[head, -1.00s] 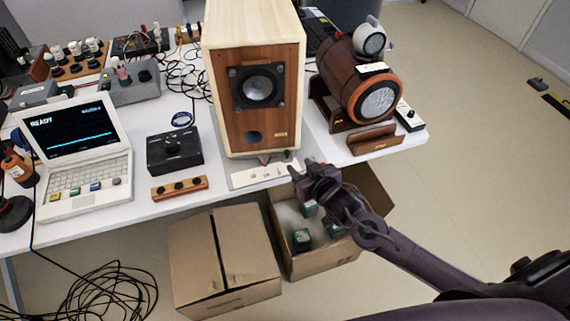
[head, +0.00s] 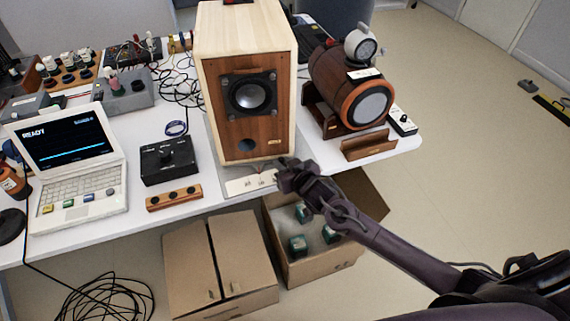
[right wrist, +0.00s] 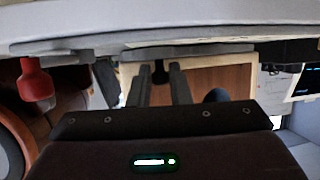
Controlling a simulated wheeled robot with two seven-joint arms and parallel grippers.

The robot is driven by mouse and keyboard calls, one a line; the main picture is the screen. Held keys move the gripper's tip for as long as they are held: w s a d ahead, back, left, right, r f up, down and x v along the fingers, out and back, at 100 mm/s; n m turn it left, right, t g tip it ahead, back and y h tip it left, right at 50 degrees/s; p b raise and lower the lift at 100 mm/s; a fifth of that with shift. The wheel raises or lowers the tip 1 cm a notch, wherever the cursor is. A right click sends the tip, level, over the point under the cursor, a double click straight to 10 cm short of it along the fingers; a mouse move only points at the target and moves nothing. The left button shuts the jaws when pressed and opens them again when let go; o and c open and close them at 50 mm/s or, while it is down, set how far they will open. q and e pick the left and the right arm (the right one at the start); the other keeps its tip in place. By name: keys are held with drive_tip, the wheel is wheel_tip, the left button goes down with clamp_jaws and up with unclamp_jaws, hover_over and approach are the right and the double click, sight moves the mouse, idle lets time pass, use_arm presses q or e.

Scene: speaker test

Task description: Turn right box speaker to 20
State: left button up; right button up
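The box speaker (head: 245,125), a pale wooden cabinet with a darker front panel, stands upright near the table's front edge in the head view. A grey plate (head: 215,150) lies under it, with a white labelled strip (head: 250,184) in front. My right gripper (head: 288,168) is just in front of the speaker's lower right corner. In the right wrist view its two fingers (right wrist: 159,88) are apart. A small dark piece (right wrist: 160,72) shows between them against the wood; I cannot tell whether they touch it. The angle markings are too small to read. My left gripper is out of view.
A barrel-shaped speaker (head: 340,85) stands to the right. A black knob box (head: 169,161) and a white laptop (head: 75,165) are to the left. Cardboard boxes (head: 240,255) stand on the floor below the front edge. The floor at right is mostly clear.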

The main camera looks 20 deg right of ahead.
clamp_jaws()
drive_tip(key=shift+a, duration=0.1)
drive_tip(key=shift+s+a+m+h, duration=0.15)
drive_tip(key=shift+a+m+h, duration=0.4)
drive_tip(key=shift+a, duration=0.35)
drive_tip(key=shift+s+a+m+h, duration=0.1)
drive_tip(key=shift+a+m+h, duration=0.35)
drive_tip(key=shift+a+h, duration=0.3)
drive_tip(key=o, duration=0.5)
unclamp_jaws()
drive_tip(key=shift+s, duration=0.1)
drive_tip(key=v, duration=0.7)
drive_tip(key=shift+s+r, duration=0.15)
drive_tip(key=shift+s, duration=0.15)
